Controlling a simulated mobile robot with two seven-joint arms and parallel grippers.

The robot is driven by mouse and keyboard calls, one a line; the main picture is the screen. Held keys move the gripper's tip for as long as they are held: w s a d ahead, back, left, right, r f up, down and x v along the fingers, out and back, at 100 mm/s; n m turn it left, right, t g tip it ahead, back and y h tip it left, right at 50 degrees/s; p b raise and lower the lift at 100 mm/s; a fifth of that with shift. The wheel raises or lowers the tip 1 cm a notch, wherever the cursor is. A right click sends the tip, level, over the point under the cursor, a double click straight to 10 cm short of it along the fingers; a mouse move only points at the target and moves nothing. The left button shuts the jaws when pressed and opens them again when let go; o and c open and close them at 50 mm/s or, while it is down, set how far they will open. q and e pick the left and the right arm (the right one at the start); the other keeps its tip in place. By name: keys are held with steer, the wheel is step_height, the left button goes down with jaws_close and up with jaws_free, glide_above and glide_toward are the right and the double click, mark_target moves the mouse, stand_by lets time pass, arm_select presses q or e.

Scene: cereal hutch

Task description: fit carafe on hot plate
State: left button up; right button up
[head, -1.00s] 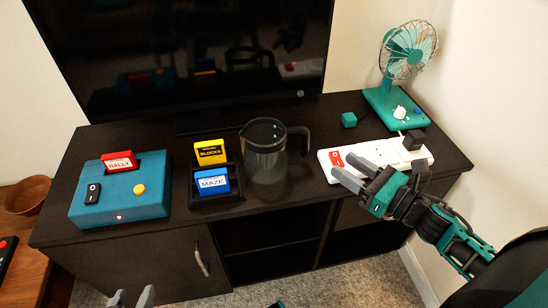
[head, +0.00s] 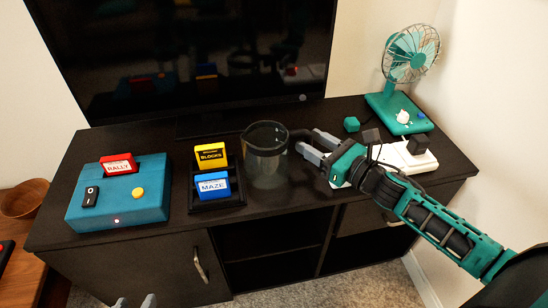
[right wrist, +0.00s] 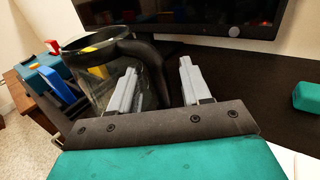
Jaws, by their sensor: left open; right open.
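The clear glass carafe (head: 265,165) stands upright on the dark cabinet top, right of the cartridge rack. Its dark handle points right, toward my right gripper (head: 314,148). In the right wrist view, the carafe (right wrist: 90,75) is at the left. Its black handle curves down between the two open fingers of my right gripper (right wrist: 158,78); I cannot tell whether they touch it. My left gripper (head: 135,301) is open and empty at the bottom edge of the head view, well away from the carafe. I cannot make out a hot plate in either view.
A rack with yellow (head: 211,155) and blue (head: 213,185) cartridges stands close left of the carafe. A blue console (head: 120,205) is further left. The television (head: 190,55) stands behind.

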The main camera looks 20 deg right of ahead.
steer(key=shift+x, duration=0.75)
jaws_close()
